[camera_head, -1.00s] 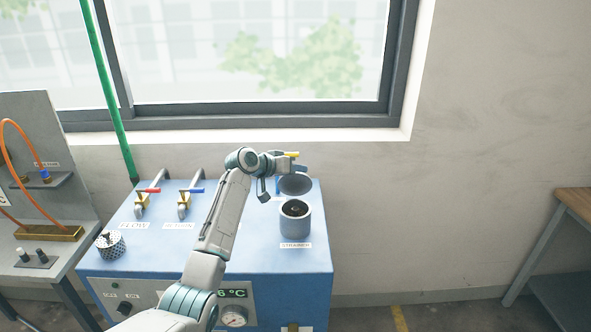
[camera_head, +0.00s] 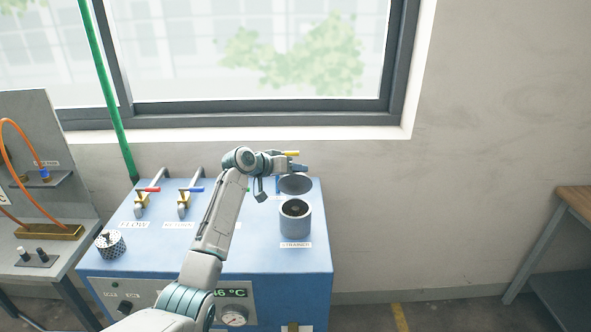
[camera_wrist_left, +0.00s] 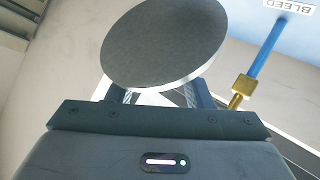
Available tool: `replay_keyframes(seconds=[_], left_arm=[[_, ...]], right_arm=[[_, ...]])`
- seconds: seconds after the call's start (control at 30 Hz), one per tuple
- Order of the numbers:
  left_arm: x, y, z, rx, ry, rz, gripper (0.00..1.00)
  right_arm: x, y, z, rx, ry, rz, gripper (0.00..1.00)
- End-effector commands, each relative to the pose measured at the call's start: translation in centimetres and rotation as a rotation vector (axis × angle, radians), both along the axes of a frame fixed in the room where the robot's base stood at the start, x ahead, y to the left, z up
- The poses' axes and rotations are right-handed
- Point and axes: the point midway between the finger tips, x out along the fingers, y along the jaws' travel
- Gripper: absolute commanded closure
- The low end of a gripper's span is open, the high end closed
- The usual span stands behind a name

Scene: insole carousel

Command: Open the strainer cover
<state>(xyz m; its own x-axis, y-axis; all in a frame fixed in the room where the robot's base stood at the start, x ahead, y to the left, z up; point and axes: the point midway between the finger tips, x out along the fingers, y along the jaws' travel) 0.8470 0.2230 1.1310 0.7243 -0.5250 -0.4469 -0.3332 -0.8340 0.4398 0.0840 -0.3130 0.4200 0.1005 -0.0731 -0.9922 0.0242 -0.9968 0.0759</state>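The strainer (camera_head: 295,222) is a grey cylinder on the right of the blue machine top, with its mouth uncovered and a dark inside. Its cover (camera_head: 296,184) is a dark round disc, tilted up behind the strainer. In the left wrist view the cover (camera_wrist_left: 165,42) is a large grey disc in front of the fingers. My left gripper (camera_head: 299,167) is at the upper edge of the cover, on its far side. Its fingers (camera_wrist_left: 160,96) stand apart in the wrist view; their tips are hidden behind the disc, so contact cannot be told. My right gripper is not in view.
Two valves with red (camera_head: 150,189) and blue (camera_head: 193,189) handles stand left of my arm. A perforated basket (camera_head: 110,243) sits at the machine's left front. A yellow handle (camera_head: 291,153) is close to my left gripper. The wall and window are behind.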

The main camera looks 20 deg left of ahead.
Motion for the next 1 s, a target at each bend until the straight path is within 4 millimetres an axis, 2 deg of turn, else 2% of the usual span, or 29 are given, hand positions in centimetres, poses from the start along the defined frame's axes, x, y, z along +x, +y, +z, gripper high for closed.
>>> replay_keyframes(seconds=[0.1,1.0], left_arm=[[-0.3,0.7,0.9,0.003,-0.002,0.003,0.55],[-2.9,4.6,5.2,0.002,-0.002,0.002,0.55]], right_arm=[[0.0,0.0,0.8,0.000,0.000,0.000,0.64],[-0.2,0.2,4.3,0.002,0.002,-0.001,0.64]])
